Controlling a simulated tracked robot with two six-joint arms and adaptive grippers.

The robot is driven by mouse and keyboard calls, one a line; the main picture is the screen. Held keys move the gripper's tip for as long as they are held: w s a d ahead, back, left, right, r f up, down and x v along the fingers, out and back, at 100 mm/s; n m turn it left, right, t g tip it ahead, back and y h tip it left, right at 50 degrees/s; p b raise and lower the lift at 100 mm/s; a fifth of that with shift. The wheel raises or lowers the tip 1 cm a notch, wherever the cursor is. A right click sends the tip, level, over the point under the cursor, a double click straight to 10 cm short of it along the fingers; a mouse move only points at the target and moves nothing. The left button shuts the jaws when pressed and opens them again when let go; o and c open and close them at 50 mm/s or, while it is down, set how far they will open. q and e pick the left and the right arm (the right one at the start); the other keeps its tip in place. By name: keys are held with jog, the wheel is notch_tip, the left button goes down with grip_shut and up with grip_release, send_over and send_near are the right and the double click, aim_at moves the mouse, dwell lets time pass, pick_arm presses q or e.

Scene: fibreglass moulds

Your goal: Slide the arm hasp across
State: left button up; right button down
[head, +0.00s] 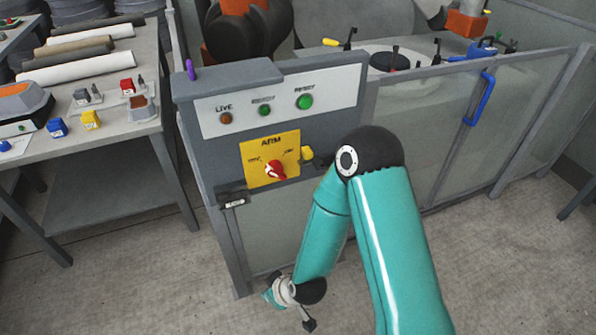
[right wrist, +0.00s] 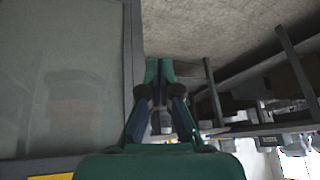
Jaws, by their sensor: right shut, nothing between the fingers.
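A yellow panel (head: 252,152) marked ARM is on the front of the grey control cabinet (head: 228,88). A red rotary knob (head: 275,171) with a pale mark sits on it. A small yellow block (head: 307,153) sits at the panel's right edge; I cannot tell if this is the hasp. A small dark fitting with a white label (head: 234,202) is below left of the panel. My right gripper (head: 308,323) hangs low in front of the cabinet, well below the panel, partly hidden by its wrist. In the right wrist view its fingers (right wrist: 158,98) are together and empty. My left gripper is out of view.
A clear-panelled fence (head: 420,130) with a blue handle (head: 480,98) runs right. A workbench (head: 105,134) stands left. Open floor (head: 130,270) lies in front.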

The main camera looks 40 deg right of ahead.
aim_at(312, 158)
jog(key=w+d+r+n+t+h+b, duration=0.2)
jog(key=w+d+r+n+t+b, duration=0.25)
jog(key=w, duration=0.35)
pick_arm(q)
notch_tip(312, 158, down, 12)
jog(key=b, duration=0.5)
jog(key=shift+b, duration=0.4)
pick_arm(e)
jog(key=d+r+n+t+h, duration=0.3)
jog(key=d+r+h, duration=0.1)
jog(key=r, duration=0.4)
jog(key=w+d+r+n+t+h, duration=0.1)
jog(key=d+r+n+t+h, duration=0.2)
jog(key=r, duration=0.6)
jog(key=shift+w+d+h, duration=0.2)
jog(key=shift+d+h, duration=0.35)
jog(key=shift+h, duration=0.15)
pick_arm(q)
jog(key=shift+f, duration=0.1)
pick_arm(e)
jog(key=x, duration=1)
jog(key=shift+w+d+f, duration=0.1)
jog(key=shift+w+d, duration=0.05)
jog(key=shift+d, duration=0.05)
jog(key=shift+s+d, duration=0.25)
jog(key=shift+d, duration=0.35)
jog(key=shift+s+d, duration=0.2)
jog(key=shift+d, duration=0.35)
jog(key=shift+s+d, duration=0.1)
jog(key=shift+d, duration=0.45)
